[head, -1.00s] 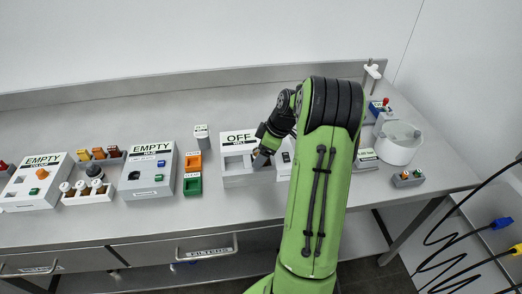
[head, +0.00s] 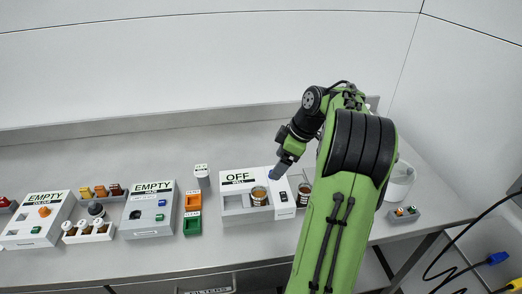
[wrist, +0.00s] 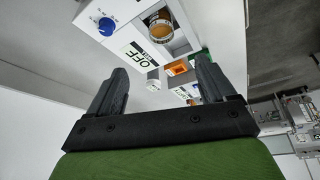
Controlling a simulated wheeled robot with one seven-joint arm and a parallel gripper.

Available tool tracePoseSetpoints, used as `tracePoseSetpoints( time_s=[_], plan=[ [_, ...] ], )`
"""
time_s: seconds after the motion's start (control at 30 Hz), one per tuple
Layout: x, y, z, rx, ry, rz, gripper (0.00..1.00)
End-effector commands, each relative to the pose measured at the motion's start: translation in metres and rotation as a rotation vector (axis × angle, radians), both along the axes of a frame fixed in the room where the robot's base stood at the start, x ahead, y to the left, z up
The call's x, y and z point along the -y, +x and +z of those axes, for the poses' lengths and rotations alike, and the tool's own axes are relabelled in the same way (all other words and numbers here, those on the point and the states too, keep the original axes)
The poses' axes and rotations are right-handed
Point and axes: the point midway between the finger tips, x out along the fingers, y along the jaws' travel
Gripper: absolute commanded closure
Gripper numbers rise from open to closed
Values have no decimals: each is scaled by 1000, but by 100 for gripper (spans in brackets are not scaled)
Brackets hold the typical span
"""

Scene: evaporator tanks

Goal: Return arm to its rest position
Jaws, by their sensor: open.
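My green arm reaches over the bench in the head view, with its black wrist bent down. My gripper (head: 281,168) is above the right part of the white device marked OFF (head: 232,205). In the wrist view my gripper (wrist: 160,66) has its two dark fingers spread wide, with nothing between them. A metal-rimmed cup with amber contents (head: 258,196) sits in the device's well; it also shows in the wrist view (wrist: 160,28). The device's blue knob (wrist: 106,26) is seen in the wrist view, apart from the fingers.
A second metal cup (head: 304,194) stands right of the device, partly beside my arm. A white round vessel (head: 401,181) is behind my arm. Two boxes marked EMPTY (head: 151,209) and a rack of white-capped bottles (head: 88,231) stand left. The back wall is clear.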

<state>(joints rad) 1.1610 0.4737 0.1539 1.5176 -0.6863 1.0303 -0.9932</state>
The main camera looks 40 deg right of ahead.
Motion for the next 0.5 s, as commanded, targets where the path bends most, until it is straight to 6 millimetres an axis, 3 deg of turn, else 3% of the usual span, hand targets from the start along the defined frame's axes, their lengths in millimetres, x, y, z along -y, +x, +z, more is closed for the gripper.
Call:
tracePoseSetpoints(
  time_s=[0.23, 0.3, 0.37, 0.5],
  plan=[
    [-1, 1, 1, -1, -1, 0, 17],
    [-14, 5, 7, -8, -7, -5, 17],
    [-39, 11, 18, -25, -17, -25, 17],
    [-136, 12, 52, -61, -55, -134, 17]
  ],
)
